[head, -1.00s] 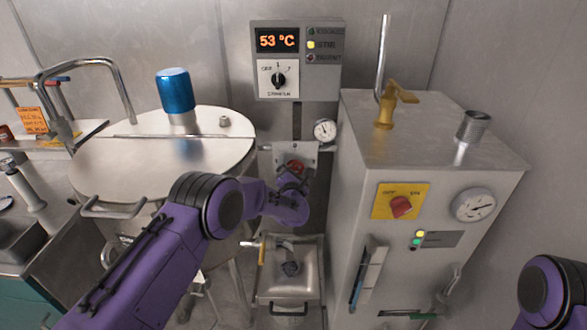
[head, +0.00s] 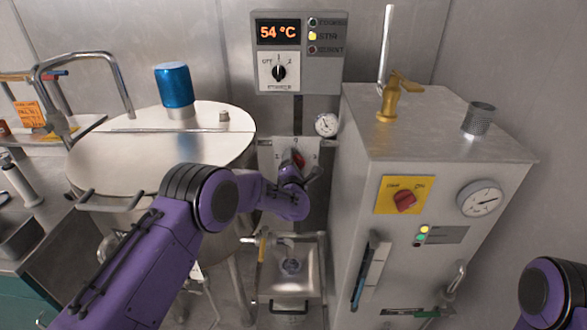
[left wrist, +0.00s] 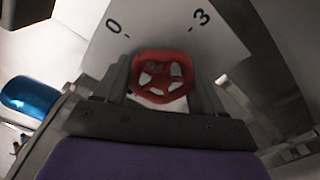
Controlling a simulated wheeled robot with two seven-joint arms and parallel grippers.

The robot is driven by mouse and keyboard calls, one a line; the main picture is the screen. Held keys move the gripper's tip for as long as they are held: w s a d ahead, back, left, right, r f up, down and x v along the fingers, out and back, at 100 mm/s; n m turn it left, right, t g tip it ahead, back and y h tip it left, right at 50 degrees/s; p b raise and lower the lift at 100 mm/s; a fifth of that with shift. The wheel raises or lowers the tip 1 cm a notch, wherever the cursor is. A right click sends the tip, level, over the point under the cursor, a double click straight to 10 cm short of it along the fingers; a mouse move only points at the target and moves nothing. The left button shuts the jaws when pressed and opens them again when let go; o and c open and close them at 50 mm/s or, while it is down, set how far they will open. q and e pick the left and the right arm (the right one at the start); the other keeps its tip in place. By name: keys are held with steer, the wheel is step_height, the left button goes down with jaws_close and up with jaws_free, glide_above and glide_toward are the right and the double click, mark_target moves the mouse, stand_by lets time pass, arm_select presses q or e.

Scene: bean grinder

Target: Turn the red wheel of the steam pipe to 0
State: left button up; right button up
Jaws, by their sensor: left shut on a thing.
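The red wheel (left wrist: 163,78) is a small spoked handwheel, seen large in the left wrist view. It sits in front of a pale plate (left wrist: 200,45) marked 0 on the left and 3 on the right. My left gripper (left wrist: 163,92) has one dark finger on each side of the wheel and is shut on it. In the head view the wheel (head: 298,159) shows as a small red patch, partly covered by my purple left wrist. Its pointer, if any, cannot be made out. My right gripper is out of view.
Below the wheel is a metal bin (head: 290,275). A tall steel cabinet (head: 350,185) with a gauge stands close on the right, and a round lidded vessel (head: 160,155) on the left. The control box (head: 325,75) above reads 54 °C.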

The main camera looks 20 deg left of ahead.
arm_select(q)
steer(key=m+b, duration=0.2)
steer(key=m, duration=0.1)
steer(key=shift+m, duration=0.4)
steer(key=m+b, duration=0.1)
steer(key=m, duration=0.2)
steer(key=shift+d+r+m, duration=0.1)
steer(key=shift+m, duration=0.2)
steer(key=m+b, duration=0.1)
steer(key=m, duration=0.2)
steer(key=shift+r+m, duration=0.1)
steer(key=shift+m, duration=0.2)
steer(key=shift+d+m, duration=0.1)
steer(key=shift+m, duration=1.8)
steer(key=o, duration=1)
steer(key=shift+c, duration=0.2)
